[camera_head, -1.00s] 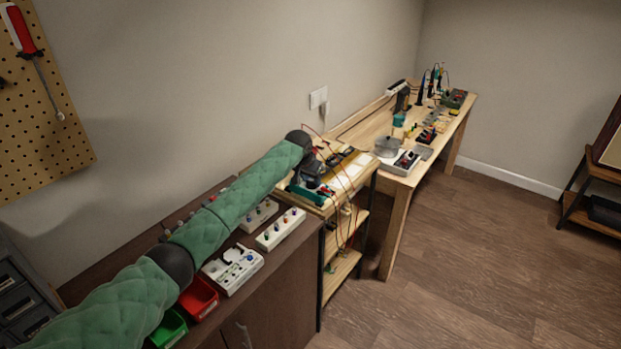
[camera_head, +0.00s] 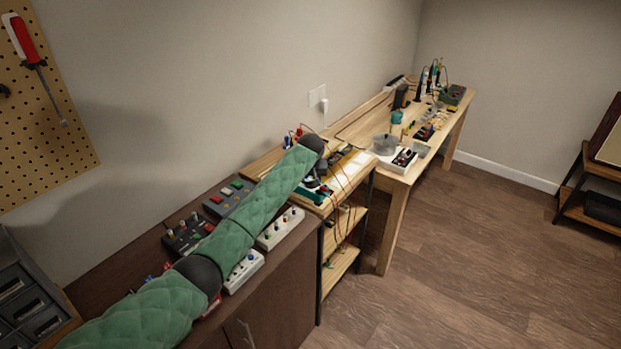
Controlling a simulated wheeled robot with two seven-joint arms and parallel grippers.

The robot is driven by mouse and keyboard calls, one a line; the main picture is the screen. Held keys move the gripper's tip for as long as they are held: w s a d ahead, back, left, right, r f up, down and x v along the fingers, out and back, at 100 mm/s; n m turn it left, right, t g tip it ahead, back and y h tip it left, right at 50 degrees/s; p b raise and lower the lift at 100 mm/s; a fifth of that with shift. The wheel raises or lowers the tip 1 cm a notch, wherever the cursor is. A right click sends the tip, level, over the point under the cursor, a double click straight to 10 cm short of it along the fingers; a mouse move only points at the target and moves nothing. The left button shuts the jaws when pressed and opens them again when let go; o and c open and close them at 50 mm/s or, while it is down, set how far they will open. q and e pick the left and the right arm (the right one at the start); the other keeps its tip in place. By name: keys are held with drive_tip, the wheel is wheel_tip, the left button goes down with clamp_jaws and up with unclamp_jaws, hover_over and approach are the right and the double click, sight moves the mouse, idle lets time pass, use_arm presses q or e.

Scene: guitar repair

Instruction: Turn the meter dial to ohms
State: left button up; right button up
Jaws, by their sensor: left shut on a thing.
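The meter (camera_head: 325,191) is a small teal-edged device on top of the narrow wooden shelf unit. It is small and partly covered by my left gripper (camera_head: 314,184), which comes down over it from the end of my green-sleeved arm. The left gripper is shut at the meter, on what seems to be its dial. The dial face and the fingertips are too small and hidden to read the setting. Red and dark leads hang by the meter, over the shelf's front. My right gripper is out of view.
A dark cabinet (camera_head: 282,270) under my left arm carries several pedal-like boxes, including a white one (camera_head: 281,229) and a grey one (camera_head: 229,198). A long wooden bench (camera_head: 395,184) with tools stands beyond.

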use_arm(q)
drive_tip(key=shift+f, duration=0.1)
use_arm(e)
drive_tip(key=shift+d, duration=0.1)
use_arm(q)
drive_tip(key=o, duration=0.7)
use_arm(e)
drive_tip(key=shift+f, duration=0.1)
use_arm(q)
drive_tip(key=shift+s+r, duration=0.1)
drive_tip(key=shift+r, duration=0.25)
drive_tip(key=b+v, duration=0.2)
drive_tip(key=v, duration=0.3)
drive_tip(key=shift+s+r+b, duration=0.1)
drive_tip(key=shift+r+b, duration=0.15)
drive_tip(key=shift+b, duration=0.1)
drive_tip(key=shift+s+r, duration=0.25)
drive_tip(key=shift+r, duration=0.45)
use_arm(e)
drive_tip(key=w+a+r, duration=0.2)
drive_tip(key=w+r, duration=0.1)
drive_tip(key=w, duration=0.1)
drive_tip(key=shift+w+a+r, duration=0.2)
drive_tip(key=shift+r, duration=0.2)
